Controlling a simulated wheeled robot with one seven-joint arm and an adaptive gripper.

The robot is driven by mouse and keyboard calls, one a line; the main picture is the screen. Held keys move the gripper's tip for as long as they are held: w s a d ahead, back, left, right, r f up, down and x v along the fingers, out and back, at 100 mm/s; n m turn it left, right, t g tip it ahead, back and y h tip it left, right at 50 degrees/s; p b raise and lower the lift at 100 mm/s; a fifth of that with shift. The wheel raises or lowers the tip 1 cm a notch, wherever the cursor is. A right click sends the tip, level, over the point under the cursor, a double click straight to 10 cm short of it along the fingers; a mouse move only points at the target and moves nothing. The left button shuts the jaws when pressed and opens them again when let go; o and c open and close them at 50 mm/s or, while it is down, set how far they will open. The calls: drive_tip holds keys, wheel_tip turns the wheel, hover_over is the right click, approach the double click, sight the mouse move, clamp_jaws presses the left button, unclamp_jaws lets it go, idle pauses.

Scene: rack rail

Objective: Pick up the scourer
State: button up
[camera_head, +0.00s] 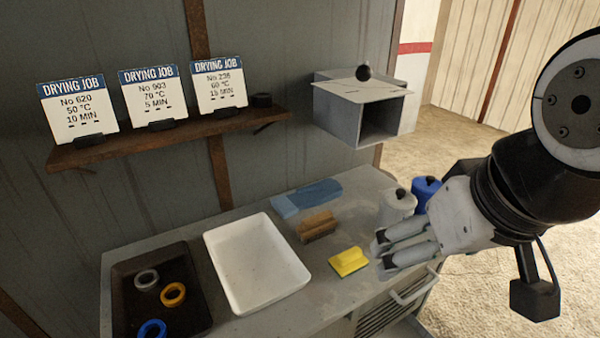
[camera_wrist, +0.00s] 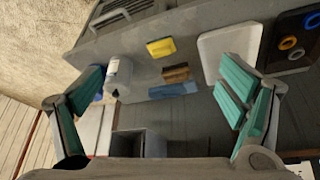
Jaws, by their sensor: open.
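A brown brush (camera_head: 317,227), blue cloth (camera_head: 306,198), white tray (camera_head: 255,265) and dark tray (camera_head: 200,290) with rings lie left of the block. White (camera_head: 397,205) and blue (camera_head: 427,190) canisters stand behind my gripper. An open grey box (camera_head: 365,110) and sign shelf (camera_head: 170,140) hang above.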

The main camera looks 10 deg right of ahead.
drive_tip(key=shift+c, duration=1.4)
drive_tip(key=n+g+p, duration=0.5)
drive_tip(key=n+p, duration=0.2)
drive_tip(key=n, duration=1.5)
hover_over(350, 252)
wheel_tip(350, 252, down, 13)
drive_tip(key=shift+n, duration=0.3)
drive_tip(key=f, duration=0.8)
drive_tip(key=shift+s+a+f+p, duration=0.1)
drive_tip(key=shift+s+f+p, duration=0.05)
drive_tip(key=shift+s+p, duration=0.25)
drive_tip(key=shift+w+f+p, duration=0.2)
drive_tip(key=shift+f+p, duration=0.15)
drive_tip(key=shift+f, duration=1.1)
drive_tip(key=shift+w+f+p, duration=0.2)
drive_tip(key=shift+f+p, duration=0.15)
drive_tip(key=shift+f, duration=1.1)
drive_tip(key=c, duration=1.3)
